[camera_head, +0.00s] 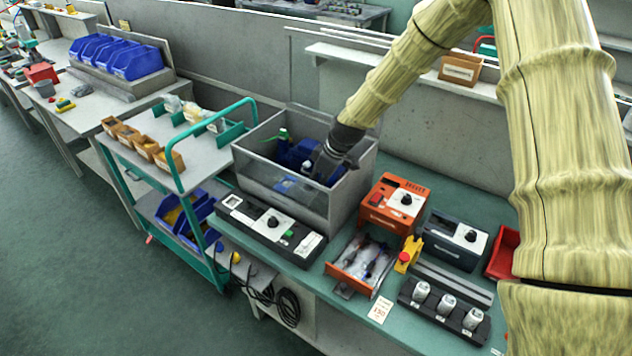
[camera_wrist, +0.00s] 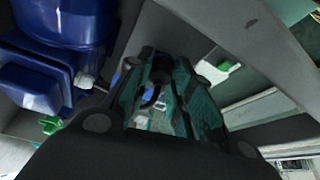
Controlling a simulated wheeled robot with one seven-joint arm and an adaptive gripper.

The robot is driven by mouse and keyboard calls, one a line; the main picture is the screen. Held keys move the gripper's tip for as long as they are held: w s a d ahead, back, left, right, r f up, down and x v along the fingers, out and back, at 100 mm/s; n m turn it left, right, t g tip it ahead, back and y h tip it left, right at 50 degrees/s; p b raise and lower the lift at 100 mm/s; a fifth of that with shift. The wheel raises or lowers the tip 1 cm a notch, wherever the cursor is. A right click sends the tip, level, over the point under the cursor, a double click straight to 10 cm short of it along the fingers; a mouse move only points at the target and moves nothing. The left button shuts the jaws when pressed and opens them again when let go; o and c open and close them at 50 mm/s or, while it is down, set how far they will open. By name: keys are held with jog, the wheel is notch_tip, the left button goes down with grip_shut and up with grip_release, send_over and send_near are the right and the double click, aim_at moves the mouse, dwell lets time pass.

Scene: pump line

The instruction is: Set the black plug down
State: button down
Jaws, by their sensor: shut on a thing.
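My gripper (camera_head: 322,172) reaches down into a grey open-topped box (camera_head: 243,160) with a see-through front. In the wrist view its two fingers (camera_wrist: 162,72) are closed in on a small dark piece (camera_wrist: 161,75), which I take to be the black plug. The plug is mostly hidden by the fingers, and I cannot tell whether it touches the box floor. In the head view my gripper hides it. A blue pump (camera_head: 292,153) stands in the box left of my gripper; it fills the upper left of the wrist view (camera_wrist: 62,50).
A black control panel (camera_head: 270,222) stands before the box. An orange unit (camera_head: 394,204), a dark grey unit (camera_head: 455,240) and an open orange drawer (camera_head: 362,264) are to the right. A rack with white cylinders (camera_head: 446,304) is at the front. A trolley (camera_head: 150,180) stands left.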

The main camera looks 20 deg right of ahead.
jog(key=shift+f, duration=0.2)
jog(key=c, duration=1.3)
grip_release()
jog(key=shift+w, duration=0.1)
jog(key=shift+o, duration=0.2)
jog(key=shift+r, duration=0.3)
jog(key=b+v, duration=0.3)
jog(key=v, duration=0.9)
jog(key=shift+f, duration=0.1)
